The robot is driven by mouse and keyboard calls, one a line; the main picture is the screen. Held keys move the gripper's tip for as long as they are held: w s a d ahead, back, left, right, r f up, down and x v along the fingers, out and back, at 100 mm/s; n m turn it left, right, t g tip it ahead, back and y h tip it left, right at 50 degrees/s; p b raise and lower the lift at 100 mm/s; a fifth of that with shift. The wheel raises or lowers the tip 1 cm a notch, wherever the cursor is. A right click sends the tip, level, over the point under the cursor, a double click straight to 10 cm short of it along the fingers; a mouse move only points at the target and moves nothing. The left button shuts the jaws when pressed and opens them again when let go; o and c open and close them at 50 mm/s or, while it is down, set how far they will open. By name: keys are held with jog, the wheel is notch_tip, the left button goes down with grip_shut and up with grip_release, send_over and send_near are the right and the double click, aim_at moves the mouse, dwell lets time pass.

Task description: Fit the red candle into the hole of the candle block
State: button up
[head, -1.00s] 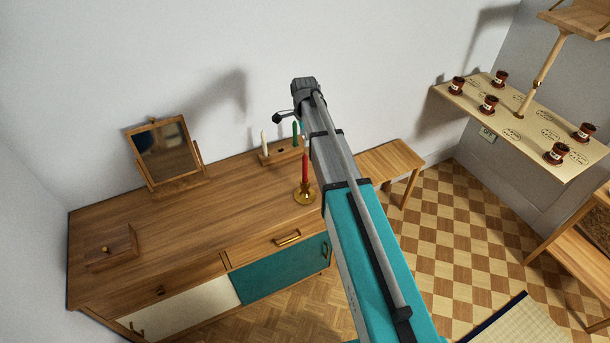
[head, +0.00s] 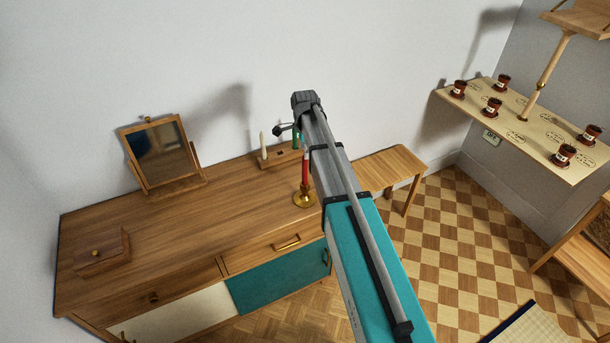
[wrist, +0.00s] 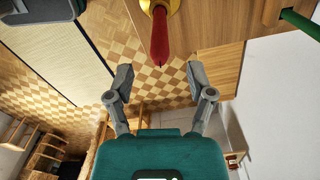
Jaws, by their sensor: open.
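The red candle (head: 305,168) stands upright in a brass holder (head: 304,199) on the dresser's right end. The candle block (head: 268,162) is a low wooden bar behind it, with a white candle (head: 263,146), a green candle (head: 295,139) and a dark hole between them. In the wrist view, my gripper (wrist: 160,74) is open and empty. The red candle (wrist: 160,38) points toward the gap between its fingertips, without visible contact. The green candle (wrist: 300,22) shows at the upper right there.
The dresser top (head: 215,210) is largely clear. A tilting mirror (head: 160,155) and a small wooden box (head: 101,251) stand on its left part. A stool (head: 390,163) is right of the dresser. A wall shelf (head: 540,145) holds several dark red jars.

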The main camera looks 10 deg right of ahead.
aim_at(305, 161)
jog(key=shift+f, duration=0.1)
notch_tip(305, 161, down, 5)
jog(key=b, duration=0.5)
dwell(0.4)
dwell(0.5)
grip_shut()
